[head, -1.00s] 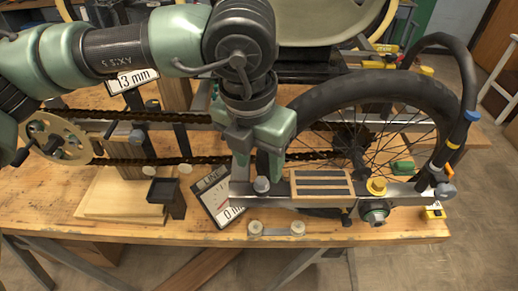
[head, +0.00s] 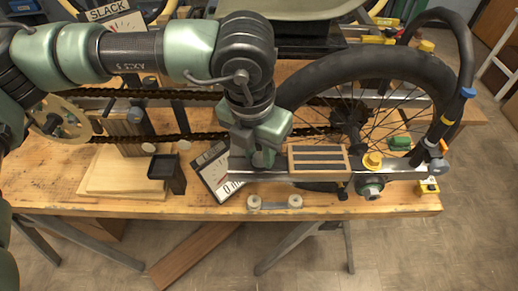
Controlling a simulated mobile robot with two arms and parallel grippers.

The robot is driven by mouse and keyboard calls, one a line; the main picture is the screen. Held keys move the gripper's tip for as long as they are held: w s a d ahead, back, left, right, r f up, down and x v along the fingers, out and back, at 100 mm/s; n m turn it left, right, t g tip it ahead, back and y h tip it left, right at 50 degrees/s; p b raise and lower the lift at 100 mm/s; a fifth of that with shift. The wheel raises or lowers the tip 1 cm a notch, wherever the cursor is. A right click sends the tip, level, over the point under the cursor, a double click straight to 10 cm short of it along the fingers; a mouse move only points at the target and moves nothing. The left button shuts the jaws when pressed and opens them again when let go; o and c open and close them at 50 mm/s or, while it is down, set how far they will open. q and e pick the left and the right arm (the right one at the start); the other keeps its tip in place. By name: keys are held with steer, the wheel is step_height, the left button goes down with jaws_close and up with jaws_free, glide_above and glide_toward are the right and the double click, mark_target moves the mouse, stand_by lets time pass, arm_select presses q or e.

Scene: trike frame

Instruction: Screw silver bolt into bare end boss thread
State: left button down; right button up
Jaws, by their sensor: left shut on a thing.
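The grey frame bar (head: 385,172) runs along the bench front, below the black wheel (head: 400,78). My left gripper (head: 262,158) points down at the bar's left end, fingers together. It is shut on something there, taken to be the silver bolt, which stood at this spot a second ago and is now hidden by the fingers. How deep the bolt sits and the boss thread under it cannot be seen. A yellow bolt (head: 372,161) stands on the bar further right, and a grey bolt head (head: 437,166) is at its right end. My right gripper is not in view.
A slatted wooden block (head: 318,159) lies just right of the gripper. A tilted gauge card (head: 215,172) and a small black tray (head: 166,174) stand to the left. The chain (head: 160,138) passes behind.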

arm_select(q)
steer(key=m, duration=0.6)
steer(key=shift+w+g+h, duration=0.1)
steer(key=shift+g+h, duration=0.3)
steer(key=m, duration=0.6)
steer(key=shift+g, duration=0.4)
steer(key=c, duration=1.3)
jaws_free()
steer(key=shift+a, duration=0.1)
